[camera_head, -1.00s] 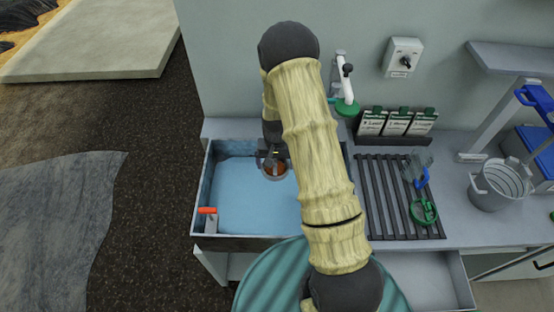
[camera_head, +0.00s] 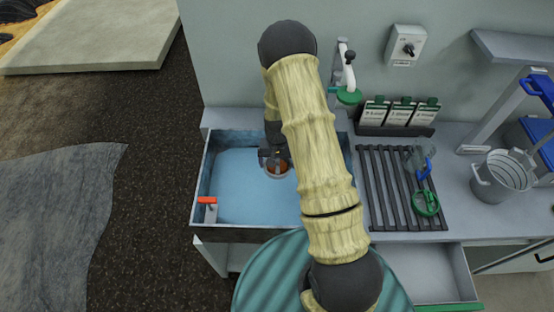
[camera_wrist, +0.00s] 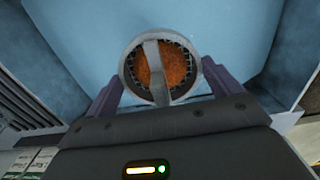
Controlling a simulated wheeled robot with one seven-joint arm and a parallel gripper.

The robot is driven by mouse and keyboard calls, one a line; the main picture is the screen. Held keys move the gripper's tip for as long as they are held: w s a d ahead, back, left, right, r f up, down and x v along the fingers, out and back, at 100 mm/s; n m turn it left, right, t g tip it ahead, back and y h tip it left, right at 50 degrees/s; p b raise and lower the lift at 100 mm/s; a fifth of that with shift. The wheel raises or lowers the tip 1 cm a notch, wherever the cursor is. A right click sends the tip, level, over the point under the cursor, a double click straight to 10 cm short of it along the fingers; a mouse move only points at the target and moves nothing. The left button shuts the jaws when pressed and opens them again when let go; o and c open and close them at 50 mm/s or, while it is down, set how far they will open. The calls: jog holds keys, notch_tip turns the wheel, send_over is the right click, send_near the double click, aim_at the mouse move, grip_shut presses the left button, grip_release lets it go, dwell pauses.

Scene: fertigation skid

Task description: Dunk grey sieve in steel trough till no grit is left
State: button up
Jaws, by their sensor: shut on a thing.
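The grey sieve (camera_wrist: 127,77) is a small round cup with a bar across its mouth. Orange-brown grit (camera_wrist: 177,70) fills much of its inside in the wrist view. My gripper (camera_wrist: 162,88) is shut on the sieve, with a purple finger on each side. In the head view the sieve (camera_head: 277,175) is within the outline of the steel trough (camera_head: 198,185), which holds blue water (camera_head: 240,190). The sieve's rim and inside show clear; whether its bottom touches the water I cannot tell. My arm hides the trough's right part.
An orange-handled valve (camera_head: 207,200) sits at the trough's front left corner. A tap (camera_head: 348,75) stands behind the trough. To the right are a slatted rack (camera_head: 375,190) with green and blue-handled items, labelled boxes (camera_head: 402,113) and a metal bucket (camera_head: 500,177).

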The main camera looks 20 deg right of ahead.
jog(key=shift+d+f+b, duration=0.15)
jog(key=shift+f+b, duration=0.25)
jog(key=shift+f, duration=0.45)
notch_tip(320, 180, down, 2)
jog(key=shift+s+b, duration=0.1)
jog(key=shift+b, duration=0.6)
jog(key=shift+f+b, duration=4.8)
jog(key=shift+f, duration=1.8)
jog(key=shift+r, duration=0.15)
jog(key=shift+r+p, duration=6.2)
jog(key=shift+r, duration=2.95)
